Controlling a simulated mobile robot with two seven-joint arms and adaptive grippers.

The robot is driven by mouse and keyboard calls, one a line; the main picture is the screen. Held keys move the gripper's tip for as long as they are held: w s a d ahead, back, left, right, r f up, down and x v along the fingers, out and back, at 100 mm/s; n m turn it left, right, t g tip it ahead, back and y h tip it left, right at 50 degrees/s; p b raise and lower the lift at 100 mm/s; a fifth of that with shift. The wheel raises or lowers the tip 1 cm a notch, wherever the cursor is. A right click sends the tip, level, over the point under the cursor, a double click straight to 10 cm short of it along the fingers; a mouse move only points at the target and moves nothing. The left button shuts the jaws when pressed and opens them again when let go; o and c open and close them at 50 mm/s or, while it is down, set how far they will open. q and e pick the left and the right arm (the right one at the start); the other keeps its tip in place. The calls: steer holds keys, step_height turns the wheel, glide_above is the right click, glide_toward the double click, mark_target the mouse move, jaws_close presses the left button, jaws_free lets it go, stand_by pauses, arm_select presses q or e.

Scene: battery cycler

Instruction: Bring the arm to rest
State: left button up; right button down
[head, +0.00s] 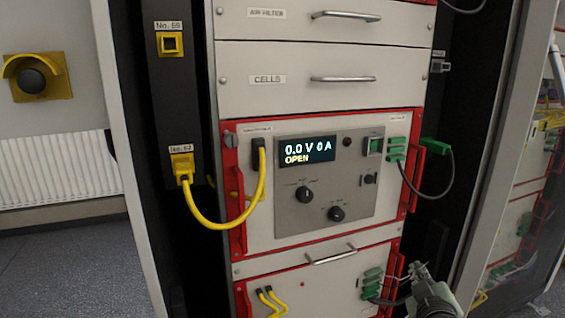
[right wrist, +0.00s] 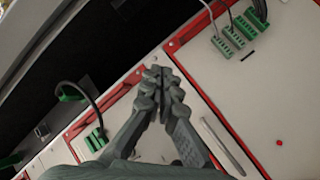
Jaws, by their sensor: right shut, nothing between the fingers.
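My right gripper (head: 420,275) shows at the lower right of the head view, in front of the rack's lower right side. In the right wrist view the right gripper (right wrist: 160,75) has its fingers together, with nothing between them. It points toward the red-edged lower panel; I cannot tell how far off the panel is. My left gripper is in neither view.
The battery cycler panel (head: 380,225) reads 0.0 V 0 A OPEN on its display (head: 307,151). A yellow cable (head: 225,225) loops at its left, a dark cable (head: 425,193) at its right. Green connectors (head: 372,283) sit near my gripper. A drawer handle (head: 331,254) sticks out.

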steer(key=s+f+m+g, duration=0.2)
steer(key=s+f+g, duration=0.4)
steer(key=s+f, duration=0.9)
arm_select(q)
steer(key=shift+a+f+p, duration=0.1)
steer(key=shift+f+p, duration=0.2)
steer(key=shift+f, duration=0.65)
arm_select(e)
steer(key=s+a+f+g+y, duration=0.1)
steer(key=s+f+g, duration=0.2)
steer(key=s+f, duration=0.3)
steer(key=s+a+f+m+g+y, duration=0.1)
steer(key=s+a+f+g, duration=0.1)
steer(key=s+f, duration=0.4)
steer(key=s+g, duration=0.1)
steer(key=s, duration=0.2)
steer(key=shift+s+a+m, duration=0.25)
steer(key=shift+s+m, duration=0.05)
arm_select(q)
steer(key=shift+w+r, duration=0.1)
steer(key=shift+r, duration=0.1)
arm_select(e)
steer(key=shift+f, duration=0.1)
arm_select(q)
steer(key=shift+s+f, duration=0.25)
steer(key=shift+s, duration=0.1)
arm_select(e)
steer(key=shift+w, duration=0.1)
